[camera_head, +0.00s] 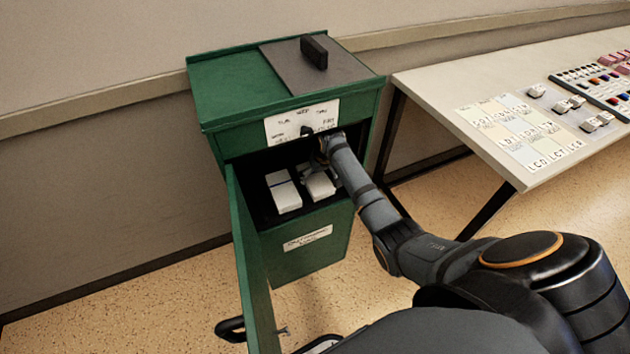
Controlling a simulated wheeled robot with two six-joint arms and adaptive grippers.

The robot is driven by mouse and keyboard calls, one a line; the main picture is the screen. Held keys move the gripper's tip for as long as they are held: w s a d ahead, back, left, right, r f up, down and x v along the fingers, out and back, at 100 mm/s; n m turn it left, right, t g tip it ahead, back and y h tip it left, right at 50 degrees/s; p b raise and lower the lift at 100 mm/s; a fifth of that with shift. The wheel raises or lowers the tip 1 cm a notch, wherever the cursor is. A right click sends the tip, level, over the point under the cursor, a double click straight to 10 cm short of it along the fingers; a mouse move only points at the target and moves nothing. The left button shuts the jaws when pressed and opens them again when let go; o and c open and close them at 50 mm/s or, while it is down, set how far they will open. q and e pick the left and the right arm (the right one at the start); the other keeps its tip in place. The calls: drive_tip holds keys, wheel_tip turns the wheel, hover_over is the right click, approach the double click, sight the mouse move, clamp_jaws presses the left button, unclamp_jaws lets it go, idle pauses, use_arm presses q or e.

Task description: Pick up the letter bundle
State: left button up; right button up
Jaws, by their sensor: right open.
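Two white letter bundles lie side by side in the open compartment of a green cabinet (235,85). The left bundle (286,196) has a dark bluish band across it. The right bundle (320,187) is partly covered by my right gripper (308,168). My right arm reaches in from the lower right, and the gripper is at the compartment's mouth, just above the right bundle. It is open, with its fingers small and dark against the interior. I cannot tell whether it touches the bundle. My left gripper is not in view.
A label plate (290,124) is above the opening. A grey lid with a black block (314,52) is on top. A desk (440,85) with cards stands at the right.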

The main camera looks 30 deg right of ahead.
sight(315, 177)
drive_tip(key=shift+w+f+b, duration=0.45)
drive_tip(key=shift+w+f, duration=0.55)
drive_tip(key=shift+f, duration=0.15)
drive_tip(key=shift+w+f, duration=0.1)
drive_tip(key=shift+f, duration=0.25)
drive_tip(key=c, duration=1.1)
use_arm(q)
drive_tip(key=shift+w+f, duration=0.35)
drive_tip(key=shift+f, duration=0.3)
use_arm(e)
drive_tip(key=shift+c, duration=0.2)
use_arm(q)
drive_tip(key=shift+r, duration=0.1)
use_arm(e)
drive_tip(key=shift+r, duration=0.15)
